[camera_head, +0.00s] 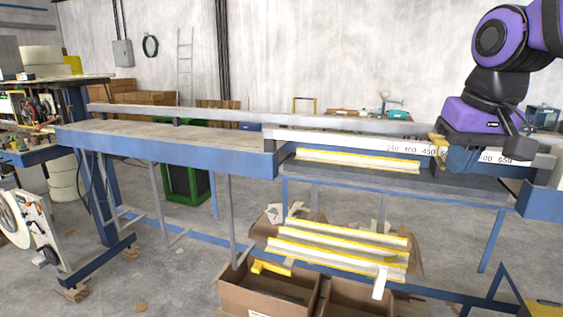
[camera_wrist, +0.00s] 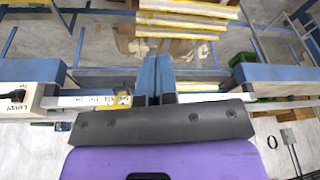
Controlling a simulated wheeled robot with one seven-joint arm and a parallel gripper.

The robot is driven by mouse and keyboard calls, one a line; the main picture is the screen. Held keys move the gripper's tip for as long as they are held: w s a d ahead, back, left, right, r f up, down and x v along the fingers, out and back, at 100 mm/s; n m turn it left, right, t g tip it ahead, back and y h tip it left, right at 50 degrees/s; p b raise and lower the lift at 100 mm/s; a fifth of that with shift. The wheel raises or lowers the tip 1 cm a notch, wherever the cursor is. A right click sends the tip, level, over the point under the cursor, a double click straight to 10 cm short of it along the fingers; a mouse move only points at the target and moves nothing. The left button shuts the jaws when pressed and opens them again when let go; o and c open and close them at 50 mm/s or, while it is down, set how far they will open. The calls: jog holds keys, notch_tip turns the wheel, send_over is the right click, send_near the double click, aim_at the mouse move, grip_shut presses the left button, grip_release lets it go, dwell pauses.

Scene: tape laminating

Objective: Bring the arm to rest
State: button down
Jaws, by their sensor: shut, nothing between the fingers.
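My gripper (camera_head: 472,160) hangs at the right in the head view, below my purple wrist, in front of the ruler rail. In the wrist view its two blue fingers (camera_wrist: 156,72) lie side by side, shut, with nothing between them. The white ruler (camera_head: 390,147) with printed numbers runs behind the gripper, which hides part of it. A yellow stop (camera_head: 438,148) sits on the ruler just left of the gripper; it also shows in the wrist view (camera_wrist: 122,98). I cannot tell whether the fingers touch the rail.
The long blue-framed bench (camera_head: 170,145) extends left. A yellow-edged strip (camera_head: 358,162) lies below the ruler. Several more strips (camera_head: 335,252) lie lower, above open cardboard boxes (camera_head: 268,290). A green bin (camera_head: 185,182) stands behind the bench. The space above the bench's left part is clear.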

jog(key=s+d+f+t, duration=0.1)
jog(key=s+f, duration=0.1)
jog(key=s, duration=0.4)
jog(key=s+d+f+t, duration=0.1)
jog(key=s+f, duration=0.1)
jog(key=s, duration=0.4)
jog(key=shift+s+d+f, duration=0.15)
jog(key=shift+s+f, duration=0.1)
jog(key=shift+w, duration=0.1)
